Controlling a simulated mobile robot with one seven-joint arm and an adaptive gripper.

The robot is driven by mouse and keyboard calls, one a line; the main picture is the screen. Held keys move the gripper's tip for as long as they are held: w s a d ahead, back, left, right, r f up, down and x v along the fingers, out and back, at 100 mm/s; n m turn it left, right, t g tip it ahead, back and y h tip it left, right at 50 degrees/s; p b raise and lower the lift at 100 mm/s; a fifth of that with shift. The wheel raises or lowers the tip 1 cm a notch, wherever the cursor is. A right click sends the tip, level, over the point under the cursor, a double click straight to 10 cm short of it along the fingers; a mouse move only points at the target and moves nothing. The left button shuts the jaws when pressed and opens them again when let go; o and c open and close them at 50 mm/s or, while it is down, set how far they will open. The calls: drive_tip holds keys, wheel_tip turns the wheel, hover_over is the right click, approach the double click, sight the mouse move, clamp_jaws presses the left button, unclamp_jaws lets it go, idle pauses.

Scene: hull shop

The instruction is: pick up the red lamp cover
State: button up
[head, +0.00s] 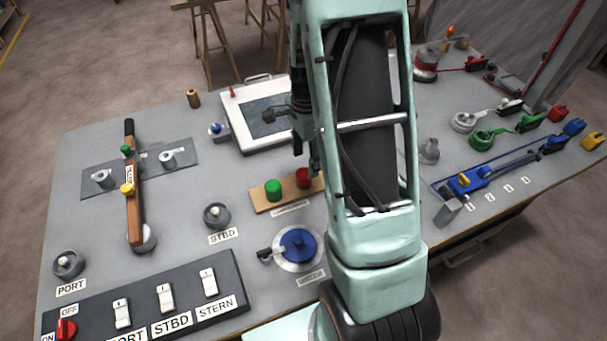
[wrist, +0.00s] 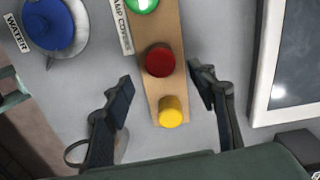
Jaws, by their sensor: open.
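The red lamp cover (head: 303,178) sits on a narrow wooden board (head: 262,207), right of a green cover (head: 273,188) in the head view. In the wrist view the red cover (wrist: 159,61) is a round cap between the green one (wrist: 142,4) and a yellow one (wrist: 171,112). My gripper (wrist: 161,75) is open, with one finger on each side of the board. The red cover lies between the fingertips or slightly beyond them, with gaps on both sides. I cannot tell the fingertips' height above the board. My arm hides part of the board in the head view.
A framed screen (head: 240,96) lies close behind the board. A blue round valve (head: 298,246) labelled WATER is in front. A switch panel (head: 238,296) lies front left, and a pivoted wooden lever (head: 133,205) stands at left.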

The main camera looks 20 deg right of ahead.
sight(304, 173)
drive_tip(key=shift+a+f+p, duration=0.2)
drive_tip(key=shift+f+p, duration=0.15)
drive_tip(key=shift+f, duration=3.15)
drive_tip(key=c, duration=1)
